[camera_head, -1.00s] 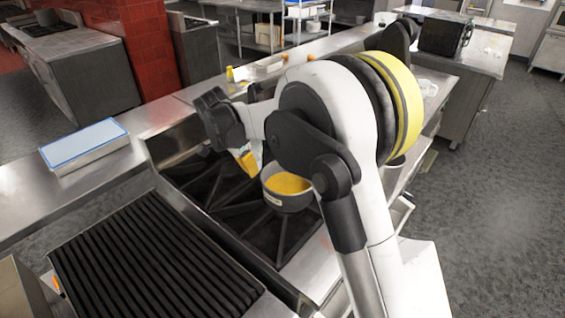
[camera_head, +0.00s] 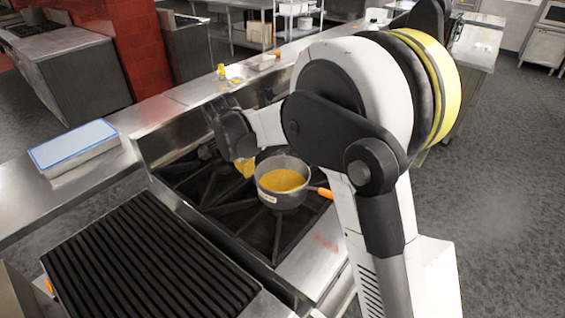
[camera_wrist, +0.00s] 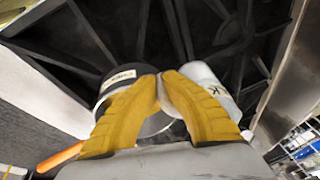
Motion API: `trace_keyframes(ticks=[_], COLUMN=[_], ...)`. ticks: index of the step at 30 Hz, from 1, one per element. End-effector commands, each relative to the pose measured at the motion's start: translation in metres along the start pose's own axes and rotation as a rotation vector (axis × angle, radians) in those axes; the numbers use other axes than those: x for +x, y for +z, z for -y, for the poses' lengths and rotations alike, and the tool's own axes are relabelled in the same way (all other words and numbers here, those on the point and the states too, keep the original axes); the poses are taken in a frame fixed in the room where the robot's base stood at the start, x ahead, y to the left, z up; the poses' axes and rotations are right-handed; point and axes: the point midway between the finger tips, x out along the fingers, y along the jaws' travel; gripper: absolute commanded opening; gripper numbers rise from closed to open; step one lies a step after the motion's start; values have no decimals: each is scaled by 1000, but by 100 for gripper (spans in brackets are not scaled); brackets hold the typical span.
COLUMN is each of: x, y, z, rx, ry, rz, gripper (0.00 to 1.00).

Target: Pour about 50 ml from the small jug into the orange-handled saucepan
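The grey saucepan (camera_head: 283,198) sits on the black stove grate, with yellow-orange contents and an orange handle (camera_head: 324,192) pointing right. In the wrist view its labelled side (camera_wrist: 120,76) is left of my fingers, and its orange handle (camera_wrist: 62,157) is at lower left. My gripper (camera_head: 245,168) is just left of the saucepan in the head view. Its yellow fingers (camera_wrist: 159,82) are closed almost together. The small white jug (camera_wrist: 212,84), with a dark-lettered label, is against the right finger and seems held. The grip point and the jug's opening are hidden.
A ribbed grill (camera_head: 140,262) lies to the lower left. A blue-topped box (camera_head: 74,146) is on the steel counter beyond it. A small yellow bottle (camera_head: 221,71) stands farther back. A steel ledge (camera_head: 318,252) runs along the stove's near right edge.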

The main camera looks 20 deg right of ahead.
Motion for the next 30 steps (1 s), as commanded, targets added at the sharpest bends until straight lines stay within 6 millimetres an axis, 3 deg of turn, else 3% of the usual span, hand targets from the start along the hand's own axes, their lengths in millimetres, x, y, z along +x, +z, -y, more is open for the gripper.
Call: trace_keyframes(ticks=[9,16,23,30], x=[-4,-25,-6,-14], y=[-7,-18,-17,-18], z=[-11,-16,-27,-25], rx=[67,114,161,207], ry=[-176,-304,-430,-561], rz=[86,148,210,274], gripper=[0,0,0,0])
